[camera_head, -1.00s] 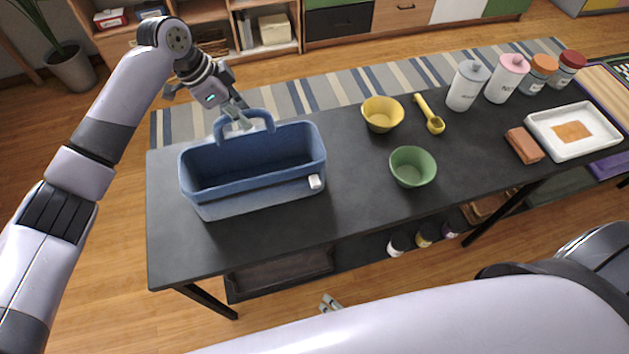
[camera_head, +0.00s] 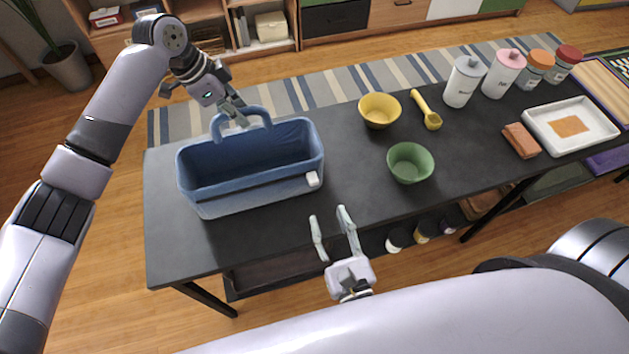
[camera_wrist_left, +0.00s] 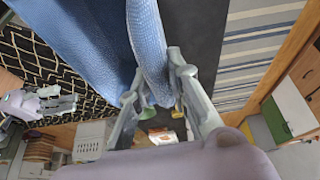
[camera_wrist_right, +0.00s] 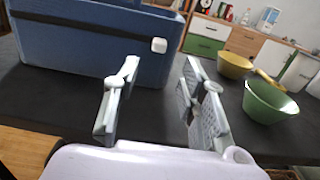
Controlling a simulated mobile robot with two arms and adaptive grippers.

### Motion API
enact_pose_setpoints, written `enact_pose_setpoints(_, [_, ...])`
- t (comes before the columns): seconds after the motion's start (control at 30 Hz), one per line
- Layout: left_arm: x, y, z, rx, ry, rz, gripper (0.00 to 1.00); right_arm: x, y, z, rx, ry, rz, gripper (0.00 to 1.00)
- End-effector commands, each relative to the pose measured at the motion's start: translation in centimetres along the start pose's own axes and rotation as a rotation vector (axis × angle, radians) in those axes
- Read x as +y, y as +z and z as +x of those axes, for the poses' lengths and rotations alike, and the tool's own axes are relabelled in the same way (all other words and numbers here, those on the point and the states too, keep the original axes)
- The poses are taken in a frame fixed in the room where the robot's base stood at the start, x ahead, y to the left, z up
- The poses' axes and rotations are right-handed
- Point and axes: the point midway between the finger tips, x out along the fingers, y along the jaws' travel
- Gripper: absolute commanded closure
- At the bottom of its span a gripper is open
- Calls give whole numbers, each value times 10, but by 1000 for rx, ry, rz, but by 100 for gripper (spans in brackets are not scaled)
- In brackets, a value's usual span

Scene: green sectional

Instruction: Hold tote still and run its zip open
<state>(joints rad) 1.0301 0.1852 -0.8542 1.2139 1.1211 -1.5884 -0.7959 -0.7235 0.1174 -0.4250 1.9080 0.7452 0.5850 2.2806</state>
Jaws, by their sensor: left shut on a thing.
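The blue tote (camera_head: 255,190) stands upright on the left part of the dark table, its top open. In the right wrist view the tote (camera_wrist_right: 85,55) shows a dark strip along its front wall, with a white zip pull (camera_wrist_right: 159,45) at the right end. The zip pull also shows in the head view (camera_head: 312,179). My left gripper (camera_head: 237,117) is shut on the tote's far looped handle (camera_head: 262,112); the left wrist view shows the handle between its fingers. My right gripper (camera_head: 328,215) is open and empty at the table's front edge, short of the zip pull.
A green bowl (camera_head: 410,163) and a yellow bowl (camera_head: 380,110) stand right of the tote, with a yellow scoop (camera_head: 428,112) beside them. Bottles, jars and a white tray (camera_head: 569,128) are further right. The table between tote and green bowl is clear.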

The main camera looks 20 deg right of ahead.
Motion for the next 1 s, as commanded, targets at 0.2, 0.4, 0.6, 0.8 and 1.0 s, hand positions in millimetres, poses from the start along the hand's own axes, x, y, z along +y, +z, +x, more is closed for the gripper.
enact_pose_setpoints(0.2, [0, 0, 0, 1, -1, 0, 100, 0, 1, 46, -4, -3, -1, 62])
enact_pose_setpoints(0.4, [0, 0, 0, 1, -1, 0, 100, 0, 1, 81, -2, -1, -2, 62])
enact_pose_setpoints(0.6, [0, 0, -1, 1, -1, 0, 100, 1, 0, 100, -1, 1, -4, 62])
enact_pose_setpoints(0.8, [0, 0, -1, 1, -1, 0, 100, 1, -1, 103, 2, 2, -4, 62])
enact_pose_setpoints(1.0, [0, 0, -1, 1, -1, 0, 100, 1, -1, 103, 1, 2, -5, 66])
